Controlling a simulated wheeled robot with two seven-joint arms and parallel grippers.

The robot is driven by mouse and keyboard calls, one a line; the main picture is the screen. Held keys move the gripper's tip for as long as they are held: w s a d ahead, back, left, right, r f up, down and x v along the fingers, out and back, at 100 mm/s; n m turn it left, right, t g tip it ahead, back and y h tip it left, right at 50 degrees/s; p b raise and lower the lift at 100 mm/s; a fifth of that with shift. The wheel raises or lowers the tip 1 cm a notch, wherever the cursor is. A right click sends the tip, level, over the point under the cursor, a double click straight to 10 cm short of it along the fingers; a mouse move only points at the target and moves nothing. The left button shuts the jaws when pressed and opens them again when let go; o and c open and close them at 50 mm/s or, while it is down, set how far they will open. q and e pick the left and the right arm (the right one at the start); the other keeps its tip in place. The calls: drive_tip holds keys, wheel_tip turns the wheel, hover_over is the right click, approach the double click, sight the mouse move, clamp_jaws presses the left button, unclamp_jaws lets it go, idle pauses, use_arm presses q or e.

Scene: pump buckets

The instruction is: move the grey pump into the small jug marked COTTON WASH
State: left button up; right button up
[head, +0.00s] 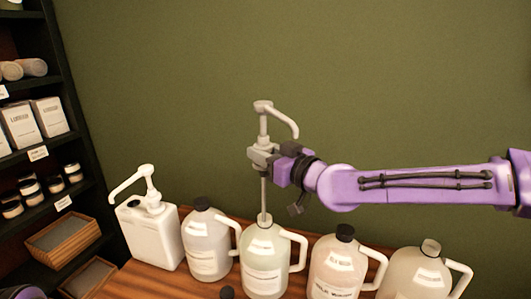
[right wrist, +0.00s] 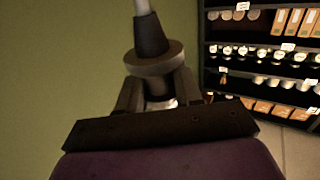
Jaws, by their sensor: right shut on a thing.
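The grey pump (head: 263,122) is upright in my right gripper (head: 262,154), which is shut around its collar. In the right wrist view the pump's collar (right wrist: 154,62) sits between the two fingers (right wrist: 160,95). Its long dip tube (head: 264,190) hangs straight down to the open mouth of the middle jug (head: 264,262). I cannot tell whether the tip is inside the mouth or just at it. The jug labels are too small to read surely, so I cannot tell which says COTTON WASH. My left gripper is not in view.
A white canister with a white pump (head: 153,235) and a capped jug (head: 207,245) stand left of the middle jug. Two more capped jugs (head: 337,267), (head: 413,277) stand right. Shelves (head: 45,150) rise at far left.

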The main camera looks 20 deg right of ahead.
drive_tip(key=shift+s+d+f+b, duration=0.1)
drive_tip(key=shift+s+f+b, duration=0.05)
drive_tip(key=shift+f+b, duration=2.5)
drive_tip(key=shift+f, duration=0.25)
drive_tip(key=shift+f, duration=0.25)
drive_tip(key=shift+f+b, duration=2.35)
drive_tip(key=shift+f, duration=0.3)
drive_tip(key=shift+f, duration=0.1)
drive_tip(key=shift+f+b, duration=1.05)
drive_tip(key=shift+f, duration=0.05)
drive_tip(key=shift+f+b, duration=0.55)
drive_tip(key=shift+f, duration=0.05)
